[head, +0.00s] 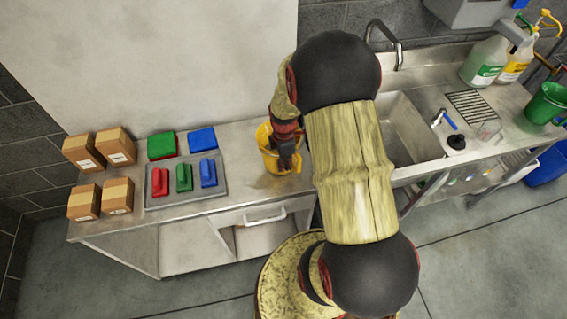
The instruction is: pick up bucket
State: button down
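A yellow bucket (269,160) stands on the steel counter, left of the sink. My gripper (287,163) reaches down over it, with its fingers at or inside the bucket's opening. The gripper and my arm hide part of the bucket's right side and rim. I cannot tell whether the fingers touch the bucket or how far apart they are. A second bucket, green (546,104), stands at the counter's far right end.
A tray (220,190) with red, green and blue pads lies left of the yellow bucket, with a green pad (162,146) and blue pad (202,139) behind it. Several cardboard boxes (84,202) stand farther left. The sink (408,130), a rack (470,104) and jugs (484,62) are right.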

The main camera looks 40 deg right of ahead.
jog(key=shift+r, duration=0.6)
jog(key=s+a+r+p, duration=0.2)
jog(key=s+a+r, duration=0.4)
jog(key=a+r, duration=0.5)
jog(key=shift+s+a, duration=0.2)
jog(key=shift+a, duration=0.4)
dwell(1.6)
